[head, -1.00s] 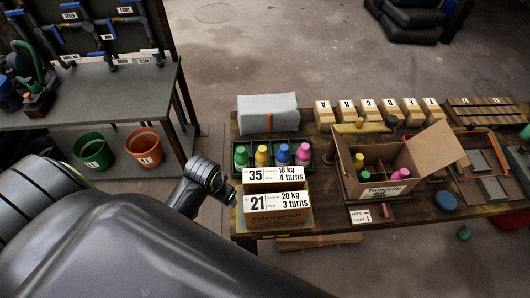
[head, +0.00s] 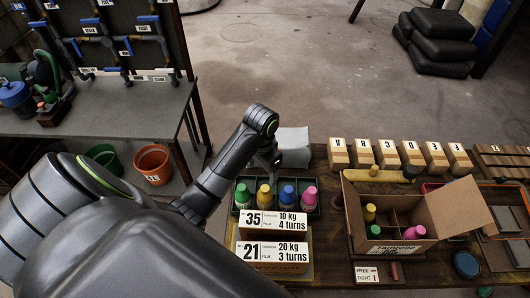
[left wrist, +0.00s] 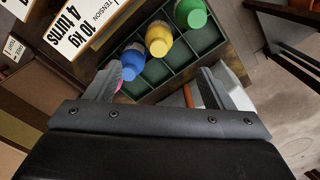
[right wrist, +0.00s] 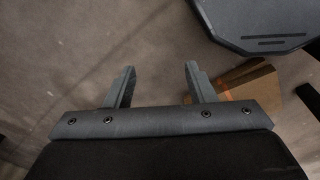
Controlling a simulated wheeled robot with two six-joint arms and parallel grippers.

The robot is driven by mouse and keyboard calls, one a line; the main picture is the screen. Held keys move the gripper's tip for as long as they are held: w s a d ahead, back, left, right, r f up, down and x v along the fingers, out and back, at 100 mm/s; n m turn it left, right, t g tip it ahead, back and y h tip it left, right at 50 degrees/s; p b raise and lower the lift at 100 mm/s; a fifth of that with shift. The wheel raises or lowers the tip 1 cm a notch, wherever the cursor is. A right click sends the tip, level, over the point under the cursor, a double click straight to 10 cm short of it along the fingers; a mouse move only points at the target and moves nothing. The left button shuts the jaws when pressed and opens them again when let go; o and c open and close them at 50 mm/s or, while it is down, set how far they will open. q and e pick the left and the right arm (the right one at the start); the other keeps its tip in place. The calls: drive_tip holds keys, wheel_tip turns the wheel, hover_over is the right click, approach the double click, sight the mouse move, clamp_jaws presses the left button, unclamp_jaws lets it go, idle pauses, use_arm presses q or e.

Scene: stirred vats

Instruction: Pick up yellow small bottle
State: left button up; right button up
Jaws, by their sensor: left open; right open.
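A yellow small bottle (head: 264,195) stands in a dark divided rack, between a green bottle (head: 242,195) and a blue bottle (head: 287,196); a pink bottle (head: 309,196) is at the right end. Another yellow bottle (head: 369,213) is in the open cardboard box (head: 455,214). My left gripper (head: 272,163) is open and empty just behind the rack. In the left wrist view, the rack's yellow bottle (left wrist: 158,40) is ahead of the open jaws (left wrist: 157,82), not between them. My right gripper (right wrist: 159,72) is open and empty over floor, outside the head view.
Two stacked labelled boxes (head: 272,251) stand in front of the rack. A grey-white cloth bundle (head: 293,148) lies behind it. An orange bucket (head: 153,164) stands left of the table.

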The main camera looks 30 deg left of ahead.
use_arm(q)
drive_tip(key=b, duration=0.7)
hover_over(265, 194)
drive_tip(key=a, duration=0.1)
drive_tip(key=f, duration=0.7)
drive_tip(key=shift+w+a+f, duration=0.1)
drive_tip(key=shift+w+f, duration=0.25)
drive_tip(key=shift+f+p, duration=0.55)
drive_tip(key=shift+f, duration=0.9)
drive_tip(key=shift+w+d+f+p, duration=0.1)
drive_tip(key=shift+w+f+p, duration=0.05)
drive_tip(key=shift+f, duration=1)
drive_tip(key=shift+w+d+f+p, duration=0.1)
drive_tip(key=shift+w+f+p, duration=0.05)
drive_tip(key=shift+f, duration=1)
drive_tip(key=shift+c, duration=0.5)
drive_tip(key=c, duration=1.2)
drive_tip(key=shift+o, duration=0.2)
drive_tip(key=shift+r, duration=0.2)
